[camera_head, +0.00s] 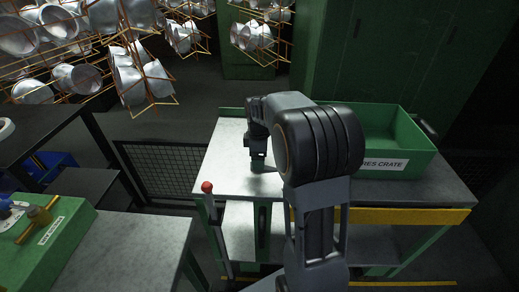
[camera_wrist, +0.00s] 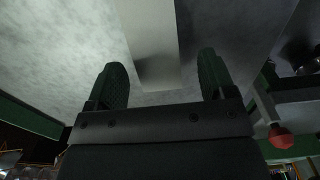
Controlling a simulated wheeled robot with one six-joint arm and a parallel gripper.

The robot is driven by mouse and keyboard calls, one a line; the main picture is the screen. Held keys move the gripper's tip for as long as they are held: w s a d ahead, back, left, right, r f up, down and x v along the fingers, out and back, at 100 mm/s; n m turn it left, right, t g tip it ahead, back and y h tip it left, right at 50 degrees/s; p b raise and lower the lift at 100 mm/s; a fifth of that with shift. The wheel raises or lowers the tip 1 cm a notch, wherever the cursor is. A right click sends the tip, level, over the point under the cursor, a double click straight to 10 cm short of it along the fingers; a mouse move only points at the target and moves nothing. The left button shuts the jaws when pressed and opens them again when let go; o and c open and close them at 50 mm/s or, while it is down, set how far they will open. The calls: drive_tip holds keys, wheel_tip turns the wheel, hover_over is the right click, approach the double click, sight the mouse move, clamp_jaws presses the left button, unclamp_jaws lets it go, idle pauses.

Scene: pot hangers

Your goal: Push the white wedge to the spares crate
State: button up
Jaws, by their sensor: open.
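The white wedge (camera_wrist: 150,32) shows in the wrist view as a pale block on the metal tabletop, running up out of the top edge. Its near end lies ahead of and between my fingers; I cannot tell whether they touch it. My gripper (camera_wrist: 162,80) is open, with one finger on each side and nothing held. In the head view my gripper (camera_head: 261,168) is low over the bench top, and I cannot make out the wedge there. The green spares crate (camera_head: 407,165) stands on the right of the same bench, its label partly hidden behind my arm.
The bench top (camera_head: 228,165) is clear left of my gripper. A red-knobbed lever (camera_head: 207,187) stands at its front left corner. A black mesh fence (camera_head: 160,170) lies behind left. Another table (camera_head: 130,250) with a green box (camera_head: 55,235) is at lower left.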

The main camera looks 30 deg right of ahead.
drive_tip(key=shift+a+f, duration=0.1)
drive_tip(key=shift+f, duration=0.45)
drive_tip(key=shift+w, duration=0.1)
drive_tip(key=shift+a, duration=0.15)
drive_tip(key=shift+c, duration=0.3)
